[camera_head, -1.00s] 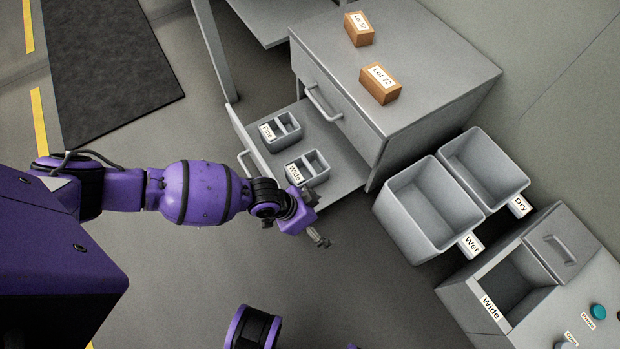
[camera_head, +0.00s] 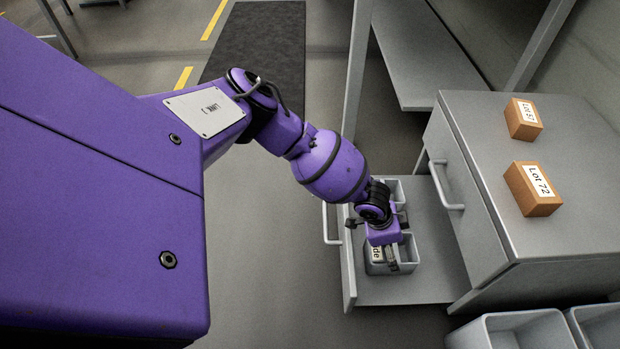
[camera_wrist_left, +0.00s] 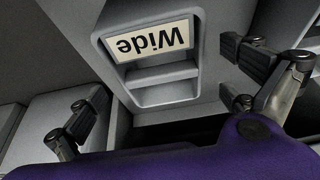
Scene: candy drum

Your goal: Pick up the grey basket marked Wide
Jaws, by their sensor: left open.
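The grey basket marked Wide (camera_head: 408,265) sits in the open drawer in the head view, partly hidden by my left gripper. In the left wrist view the basket (camera_wrist_left: 172,92) is seen from close above, with its white label upside down and a divider across its inside. My left gripper (camera_head: 391,258) is over this basket. In the wrist view its fingers (camera_wrist_left: 165,88) are spread apart, one on each side of the basket, and the basket is between them in the picture. I cannot tell whether either finger touches it. My right gripper is out of view.
A second grey basket (camera_head: 397,192) is in the drawer (camera_head: 425,288) behind my left wrist, partly hidden. Two brown boxes, Lot 57 (camera_head: 523,119) and Lot 72 (camera_head: 534,190), stand on the cabinet top (camera_head: 480,125). Grey bins (camera_head: 515,330) show at the bottom right.

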